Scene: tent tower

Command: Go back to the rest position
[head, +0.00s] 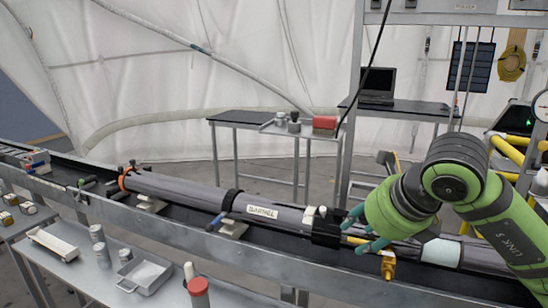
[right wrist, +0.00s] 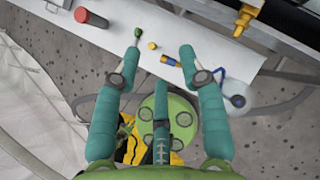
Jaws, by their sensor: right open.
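My right gripper (head: 358,232) is at the end of the green arm on the right of the head view. Its teal fingers overlap the long grey tube (head: 200,190) and its dark rail in the picture; I cannot tell the gap from this view. In the right wrist view the gripper (right wrist: 160,56) has its fingers spread wide with nothing between them. Below them are a small yellow piece (right wrist: 152,46) and a blue and yellow cylinder (right wrist: 169,61) on a white surface. My left gripper is not in view.
A yellow fitting (head: 388,265) hangs by the rail close to my gripper. A metal bench (head: 100,262) in front carries a tray (head: 146,274) and a red-topped cylinder (head: 198,288). Behind stand a laptop (head: 377,84), a red box (head: 324,122) and a metal post (head: 352,100).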

